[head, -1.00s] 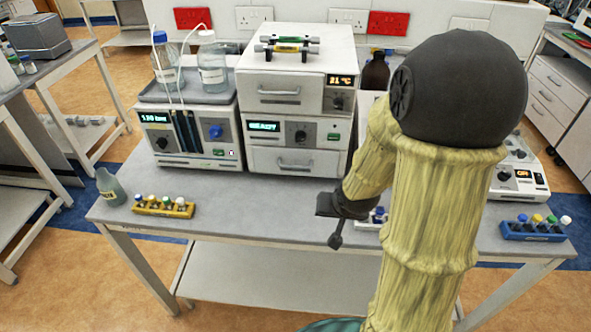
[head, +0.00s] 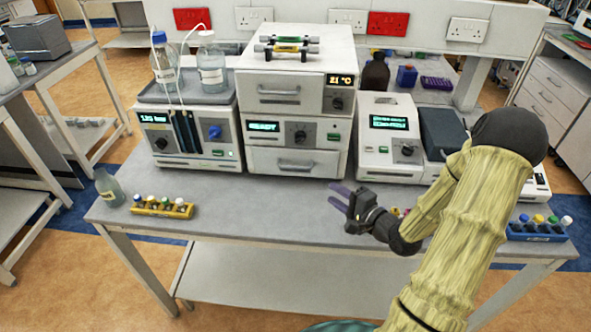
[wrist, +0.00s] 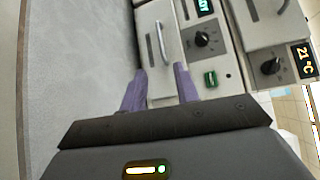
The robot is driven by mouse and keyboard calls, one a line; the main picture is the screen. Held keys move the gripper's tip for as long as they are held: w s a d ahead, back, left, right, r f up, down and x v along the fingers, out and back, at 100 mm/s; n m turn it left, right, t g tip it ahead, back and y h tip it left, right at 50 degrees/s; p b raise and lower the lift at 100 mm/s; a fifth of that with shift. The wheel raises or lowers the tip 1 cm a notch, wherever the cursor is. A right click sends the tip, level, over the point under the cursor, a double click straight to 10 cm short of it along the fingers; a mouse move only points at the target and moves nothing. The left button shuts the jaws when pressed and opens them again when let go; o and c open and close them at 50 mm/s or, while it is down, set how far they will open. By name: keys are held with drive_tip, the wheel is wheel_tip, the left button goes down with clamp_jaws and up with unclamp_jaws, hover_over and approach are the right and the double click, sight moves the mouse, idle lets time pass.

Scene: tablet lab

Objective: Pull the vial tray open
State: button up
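The vial tray appears to be the white drawer front (head: 270,161) with a grey bar handle (head: 296,165), low on the unit whose screen reads READY. It looks flush with the unit. In the wrist view the picture is turned, and the handle (wrist: 162,42) stands ahead, lined up between my two purple fingers. My gripper (head: 335,197) is open and empty, above the bench to the right and in front of the drawer. In the wrist view its fingertips (wrist: 158,78) are apart, with a gap between them and the handle.
A second unit (head: 284,78) showing 21 °C, with its own handle, sits on top. A pump unit (head: 186,135) with bottles stands left; another instrument (head: 392,125) stands right. A yellow vial rack (head: 162,208) and flask (head: 109,187) lie left. The bench before the drawer is clear.

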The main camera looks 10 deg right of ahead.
sight(294, 168)
drive_tip(key=p+x, duration=0.3)
drive_tip(key=x, duration=1.4)
drive_tip(key=shift+w+a, duration=0.1)
drive_tip(key=shift+w, duration=0.1)
clamp_jaws()
